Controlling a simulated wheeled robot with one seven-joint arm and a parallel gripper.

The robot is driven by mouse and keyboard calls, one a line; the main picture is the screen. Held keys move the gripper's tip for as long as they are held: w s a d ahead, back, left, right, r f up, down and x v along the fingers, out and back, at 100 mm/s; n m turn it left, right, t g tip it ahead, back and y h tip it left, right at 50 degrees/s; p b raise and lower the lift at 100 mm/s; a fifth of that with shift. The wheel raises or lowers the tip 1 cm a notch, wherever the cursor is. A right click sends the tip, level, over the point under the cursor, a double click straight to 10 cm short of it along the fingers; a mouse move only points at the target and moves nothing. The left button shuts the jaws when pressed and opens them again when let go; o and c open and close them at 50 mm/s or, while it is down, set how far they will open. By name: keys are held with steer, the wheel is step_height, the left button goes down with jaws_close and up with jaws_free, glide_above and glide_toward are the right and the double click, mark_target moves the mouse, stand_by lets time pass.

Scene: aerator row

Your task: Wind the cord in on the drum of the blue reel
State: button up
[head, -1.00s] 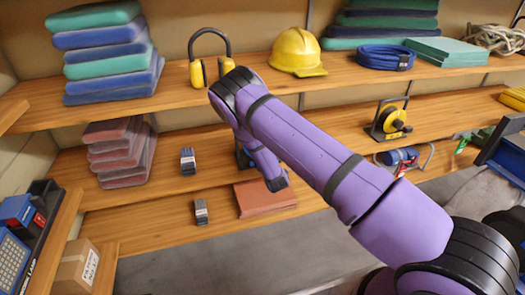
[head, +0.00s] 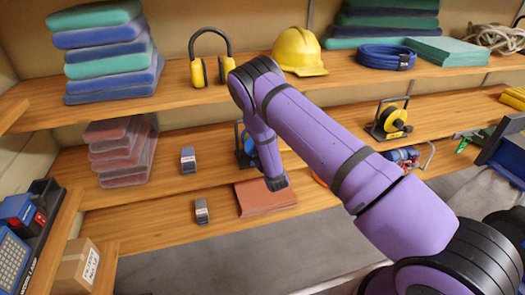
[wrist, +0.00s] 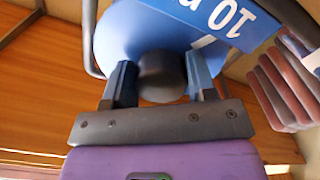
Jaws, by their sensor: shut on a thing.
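The blue reel (head: 243,147) stands on the middle shelf in the head view, mostly hidden behind my arm; a dark frame and part of its blue drum show. In the wrist view the blue drum (wrist: 125,35) fills the top middle, with a blue plate marked with white print and a dark frame bar at its left. My gripper (wrist: 160,76) is shut on a dark round knob (wrist: 161,72) at the reel's face, one blue finger on each side. My fingers are hidden in the head view. I cannot make out the cord.
A yellow reel (head: 392,122) stands further right on the shelf. A reddish stack (head: 265,196) lies below my wrist. Folded pink pads (head: 123,155) and two small grey boxes are at the left. A yellow hard hat (head: 299,51) and ear defenders (head: 210,60) sit above, close to my elbow.

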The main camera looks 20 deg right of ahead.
steer(key=shift+s+f, duration=0.1)
steer(key=o, duration=0.9)
steer(key=s, duration=1)
steer(key=shift+s, duration=0.35)
